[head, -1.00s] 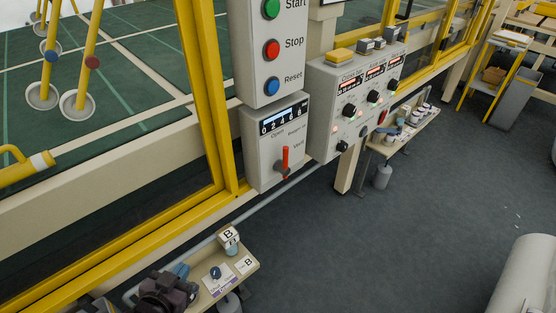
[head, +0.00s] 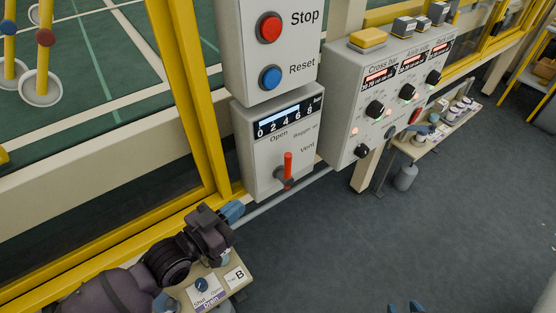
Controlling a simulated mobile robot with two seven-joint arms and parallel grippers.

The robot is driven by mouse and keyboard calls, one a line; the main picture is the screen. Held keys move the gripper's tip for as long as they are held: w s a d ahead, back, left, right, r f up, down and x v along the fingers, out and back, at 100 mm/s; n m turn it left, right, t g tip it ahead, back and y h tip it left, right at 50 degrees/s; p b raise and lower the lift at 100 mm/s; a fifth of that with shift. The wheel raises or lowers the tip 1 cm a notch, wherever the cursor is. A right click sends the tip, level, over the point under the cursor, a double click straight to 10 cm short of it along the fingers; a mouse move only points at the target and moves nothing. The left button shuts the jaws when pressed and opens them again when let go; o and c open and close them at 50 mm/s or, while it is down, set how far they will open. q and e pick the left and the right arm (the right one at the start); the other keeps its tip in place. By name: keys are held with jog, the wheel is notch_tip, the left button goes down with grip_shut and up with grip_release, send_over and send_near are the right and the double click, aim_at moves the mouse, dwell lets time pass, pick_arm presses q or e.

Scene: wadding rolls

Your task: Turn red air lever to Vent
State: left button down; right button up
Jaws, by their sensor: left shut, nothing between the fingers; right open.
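The red air lever (head: 288,165) stands about upright on its dark pivot on the front of a grey box (head: 262,180). The word Open is printed above it to the left and Vent to its right. My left gripper (head: 233,211) is shut and empty, with blue fingertips, below and left of the lever and apart from it. My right gripper (head: 405,307) shows only two separated blue fingertips at the bottom edge; it is open and far from the lever.
A button panel (head: 296,45) with red Stop and blue Reset buttons sits above the box. A knob console (head: 375,95) stands to the right. A small shelf (head: 238,287) with a blue drain knob lies under my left arm.

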pick_arm(q)
jog(key=b, duration=0.2)
send_near(286, 166)
jog(key=x, duration=0.5)
jog(key=shift+w+d+f, duration=0.15)
jog(key=shift+w+d, duration=0.1)
jog(key=shift+w, duration=0.05)
jog(key=shift+x, duration=0.9)
pick_arm(e)
jog(key=shift+s+d+f+g, duration=0.15)
jog(key=shift+s+f, duration=0.15)
jog(key=shift+f, duration=0.25)
jog(key=shift+s+f+g, duration=0.15)
jog(key=shift+s+f, duration=0.1)
jog(key=shift+f, duration=0.3)
